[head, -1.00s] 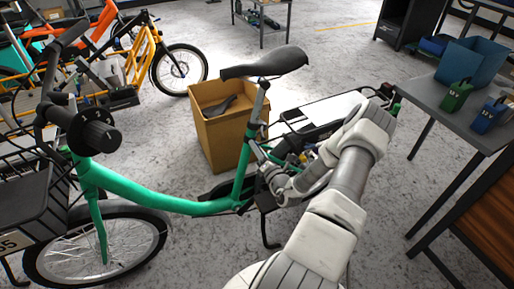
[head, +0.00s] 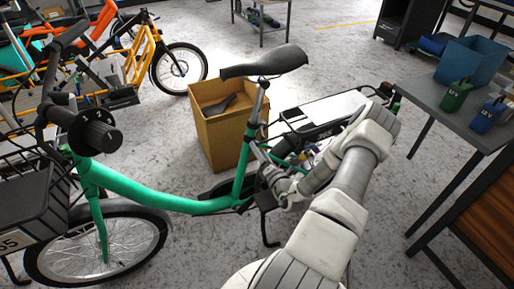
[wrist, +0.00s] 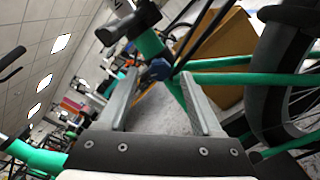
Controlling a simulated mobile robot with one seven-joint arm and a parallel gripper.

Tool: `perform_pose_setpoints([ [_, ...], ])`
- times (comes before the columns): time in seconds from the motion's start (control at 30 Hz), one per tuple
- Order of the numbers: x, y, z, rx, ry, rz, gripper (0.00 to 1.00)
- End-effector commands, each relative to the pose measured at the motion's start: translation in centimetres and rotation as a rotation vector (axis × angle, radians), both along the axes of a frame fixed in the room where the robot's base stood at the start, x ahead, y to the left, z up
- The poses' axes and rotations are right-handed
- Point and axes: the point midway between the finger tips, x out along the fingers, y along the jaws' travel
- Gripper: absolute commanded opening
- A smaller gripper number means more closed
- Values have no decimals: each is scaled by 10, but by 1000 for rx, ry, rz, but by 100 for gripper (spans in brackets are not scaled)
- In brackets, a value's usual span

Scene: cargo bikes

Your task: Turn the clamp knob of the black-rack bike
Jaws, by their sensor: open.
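The green bike (head: 170,203) stands in front of me, with a black saddle (head: 268,62) on a silver seat post (head: 260,102). My gripper (head: 268,174) is low beside its seat tube, partly hidden by my arm. In the wrist view my gripper (wrist: 159,76) is open and empty. A dark blue, rounded knob-like part (wrist: 158,70) on the green tube shows between the fingertips, beyond them. It looks apart from both fingers; I cannot tell for sure that it is the clamp knob. The knob is not clear in the head view.
A cardboard box (head: 218,140) with a saddle in it stands behind the green bike. A grey table (head: 430,95) with a blue bin (head: 470,62) is at the right. Orange and yellow bikes stand at the back left. The wheel (wrist: 285,80) is close to the right finger.

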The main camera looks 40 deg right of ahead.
Motion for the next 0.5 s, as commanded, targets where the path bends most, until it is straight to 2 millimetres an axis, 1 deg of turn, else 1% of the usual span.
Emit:
perform_pose_setpoints([
  [0.03, -11, 2, 2, 4, 3, -3, 66],
  [0.3, -76, 18, 1, 5, 4, -4, 66],
  [0.5, -119, 29, 1, 5, 3, -3, 66],
])
